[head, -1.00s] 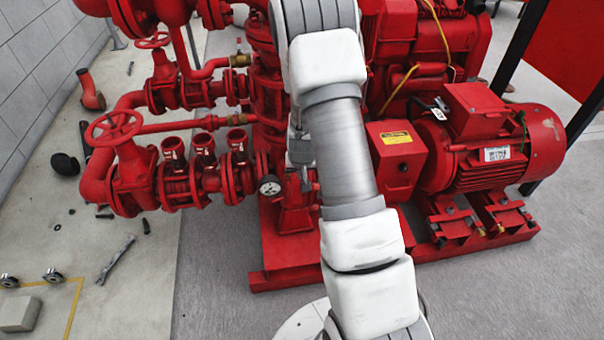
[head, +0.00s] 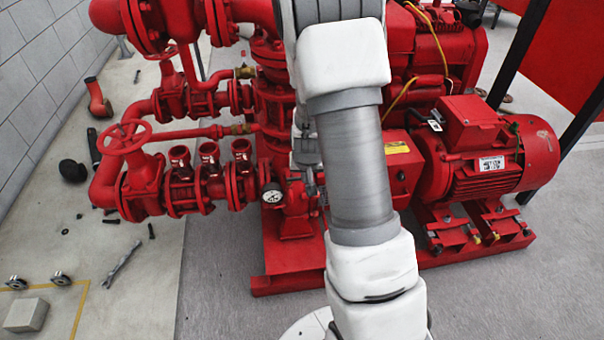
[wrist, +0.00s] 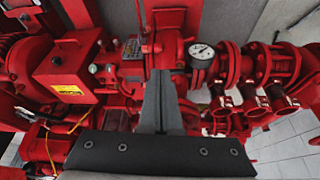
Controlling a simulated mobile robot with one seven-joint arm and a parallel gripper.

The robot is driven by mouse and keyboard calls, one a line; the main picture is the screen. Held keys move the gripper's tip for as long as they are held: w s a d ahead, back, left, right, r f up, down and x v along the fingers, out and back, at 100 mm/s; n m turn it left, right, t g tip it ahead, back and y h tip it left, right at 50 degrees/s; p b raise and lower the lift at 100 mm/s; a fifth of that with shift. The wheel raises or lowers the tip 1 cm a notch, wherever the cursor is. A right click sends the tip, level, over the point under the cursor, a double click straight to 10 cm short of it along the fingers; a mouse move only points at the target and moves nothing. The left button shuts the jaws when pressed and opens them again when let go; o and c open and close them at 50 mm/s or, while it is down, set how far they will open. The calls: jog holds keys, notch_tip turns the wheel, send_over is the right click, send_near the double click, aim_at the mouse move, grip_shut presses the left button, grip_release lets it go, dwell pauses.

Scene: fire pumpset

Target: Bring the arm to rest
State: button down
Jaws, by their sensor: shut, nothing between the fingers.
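My gripper (wrist: 160,82) shows in the wrist view as two grey fingers pressed together, with nothing between them. It points toward the red pump set, in front of the pump body; I cannot tell the exact gap. In the head view my white and grey arm rises through the middle of the picture, and the gripper is mostly hidden behind it. The pump set's red base (head: 290,260) stands on the floor beyond the arm.
A pressure gauge (head: 272,196) is close left of my arm; it also shows in the wrist view (wrist: 202,51). A red handwheel (head: 123,137) and pipework are further left, a red motor (head: 490,150) right. A wrench (head: 122,264) lies on the floor.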

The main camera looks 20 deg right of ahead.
jog(key=shift+r, duration=0.3)
jog(key=s+a+r+n+t+y, duration=0.1)
jog(key=s+a+r, duration=0.25)
jog(key=r, duration=0.55)
jog(key=s+a+r+n+y, duration=0.1)
jog(key=s+a+r, duration=0.3)
jog(key=r, duration=0.5)
jog(key=s+a+r+n+p, duration=0.1)
jog(key=s+a+r, duration=0.2)
jog(key=s+r, duration=0.35)
jog(key=s+a+r+n, duration=0.2)
jog(key=s+a+r, duration=0.15)
jog(key=s, duration=0.55)
notch_tip(320, 180, up, 20)
jog(key=p, duration=2)
jog(key=shift+d+t, duration=0.3)
jog(key=shift+d, duration=0.1)
jog(key=shift+r, duration=0.1)
